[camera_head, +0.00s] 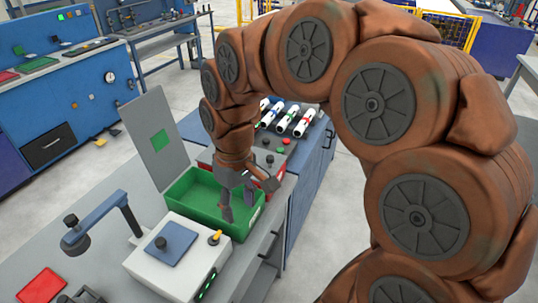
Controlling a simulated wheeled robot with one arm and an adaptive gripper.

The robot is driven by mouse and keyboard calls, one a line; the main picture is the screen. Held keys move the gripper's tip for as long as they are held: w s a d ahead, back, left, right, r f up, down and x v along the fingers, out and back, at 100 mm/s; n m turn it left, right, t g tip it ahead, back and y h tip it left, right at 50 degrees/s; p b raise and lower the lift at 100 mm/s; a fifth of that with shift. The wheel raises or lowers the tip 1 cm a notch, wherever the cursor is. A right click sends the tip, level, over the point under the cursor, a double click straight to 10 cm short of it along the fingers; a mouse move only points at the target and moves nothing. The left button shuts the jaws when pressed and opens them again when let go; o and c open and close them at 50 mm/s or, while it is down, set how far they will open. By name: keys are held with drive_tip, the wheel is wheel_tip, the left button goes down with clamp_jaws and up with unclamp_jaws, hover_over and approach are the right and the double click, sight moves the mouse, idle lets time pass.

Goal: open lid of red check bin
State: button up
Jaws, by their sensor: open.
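My gripper (238,204) points down over the green bin (180,198), with its fingers apart and nothing visible between them. The green bin's grey lid (150,135), marked with a green square, stands raised at its left side. A red bin (271,183) sits directly behind the green one. My wrist and forearm cover most of it, so I cannot make out its lid clearly. My gripper is close to the red bin's near side in the picture; I cannot tell whether it touches.
A white device (178,262) with a blue pad stands in front of the green bin, beside a lamp-like blue arm (98,216). A red pad (41,286) lies at lower left. A blue workbench (60,100) is at left.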

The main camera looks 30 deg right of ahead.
drive_tip(key=w+d, duration=0.2)
drive_tip(key=w, duration=0.4)
drive_tip(key=p, duration=0.3)
hover_over(270, 157)
drive_tip(key=shift+t+h, duration=0.3)
drive_tip(key=shift+t, duration=0.1)
drive_tip(key=f, duration=0.4)
drive_tip(key=shift+a+f, duration=0.2)
drive_tip(key=shift+a, duration=0.05)
drive_tip(key=shift+d+f, duration=0.2)
drive_tip(key=shift+d, duration=0.1)
drive_tip(key=shift+f+p, duration=1.5)
drive_tip(key=shift+f, duration=2.3)
clamp_jaws()
